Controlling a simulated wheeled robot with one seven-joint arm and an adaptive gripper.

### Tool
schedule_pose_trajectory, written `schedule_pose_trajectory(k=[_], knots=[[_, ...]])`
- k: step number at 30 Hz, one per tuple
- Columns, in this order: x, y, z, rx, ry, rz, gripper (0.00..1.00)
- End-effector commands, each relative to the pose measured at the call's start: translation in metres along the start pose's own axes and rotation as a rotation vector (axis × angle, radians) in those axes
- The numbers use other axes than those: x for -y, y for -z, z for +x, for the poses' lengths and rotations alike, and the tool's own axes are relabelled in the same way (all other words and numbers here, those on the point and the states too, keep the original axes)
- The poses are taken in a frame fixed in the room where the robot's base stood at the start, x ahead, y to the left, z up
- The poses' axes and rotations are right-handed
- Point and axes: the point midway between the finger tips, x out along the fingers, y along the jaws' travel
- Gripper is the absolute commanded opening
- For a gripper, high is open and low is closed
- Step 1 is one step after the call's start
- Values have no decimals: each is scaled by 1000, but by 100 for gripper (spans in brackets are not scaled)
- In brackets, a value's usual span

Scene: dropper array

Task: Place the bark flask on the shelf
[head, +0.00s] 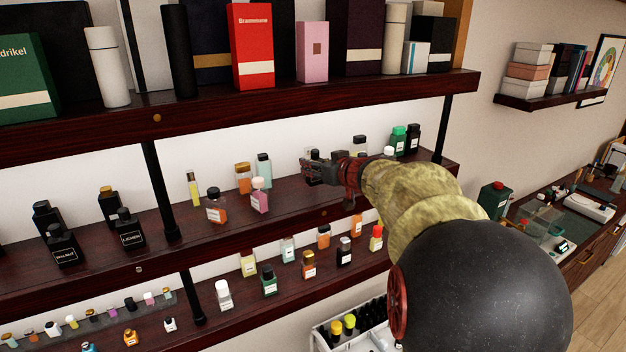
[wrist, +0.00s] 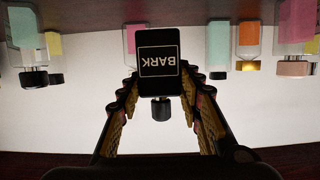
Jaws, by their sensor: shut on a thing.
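The bark flask (wrist: 158,52) is a black, square-sided bottle with a white-framed BARK label and a black cap. It appears upside down in the wrist view. My gripper (wrist: 160,85) is shut on it, one finger on each side. In the head view, my gripper (head: 322,168) is over the middle dark-wood shelf (head: 300,219), right of a pink bottle (head: 260,196). The flask cannot be told apart from the dark fingers there. I cannot tell whether its base touches the shelf.
Orange (head: 216,208) and teal (head: 264,170) bottles stand left of my gripper. Green (head: 399,140) and black (head: 413,138) bottles stand at the shelf's right end. An upper shelf (head: 240,95) with boxes overhangs, and a lower shelf holds several bottles. Some shelf surface before my gripper is bare.

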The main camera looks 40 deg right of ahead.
Motion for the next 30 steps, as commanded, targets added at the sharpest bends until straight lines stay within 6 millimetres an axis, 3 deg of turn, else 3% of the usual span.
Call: schedule_pose_trajectory(k=[10, 23, 24, 30], knots=[[4, -34, 18, -1, 0, 0, 3], [4, -38, 20, -1, 0, 1, 3], [4, -39, 20, 0, 0, 1, 37], [4, -39, 20, 0, 0, 0, 48]])
